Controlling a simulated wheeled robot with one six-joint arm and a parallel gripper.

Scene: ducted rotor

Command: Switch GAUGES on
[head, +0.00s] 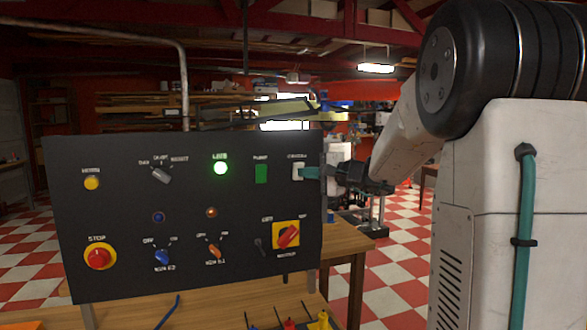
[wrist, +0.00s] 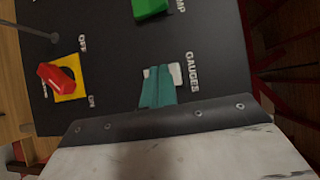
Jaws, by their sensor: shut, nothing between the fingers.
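The black control panel (head: 130,210) stands upright at the left of the head view. Its GAUGES switch is a white rocker (head: 298,166) near the panel's upper right corner. My gripper (head: 306,173) comes from the right with its teal fingers shut and empty, their tips at the rocker. In the wrist view the fingertips (wrist: 158,72) cover much of the white rocker (wrist: 177,73), beside the GAUGES label. They appear to touch it. Which way the rocker is tipped is hidden.
A green switch (head: 261,173) sits just left of GAUGES. The red rotary switch (head: 287,235) on a yellow plate is below it. A lit green lamp (head: 221,168) and a red STOP button (head: 98,257) are farther left.

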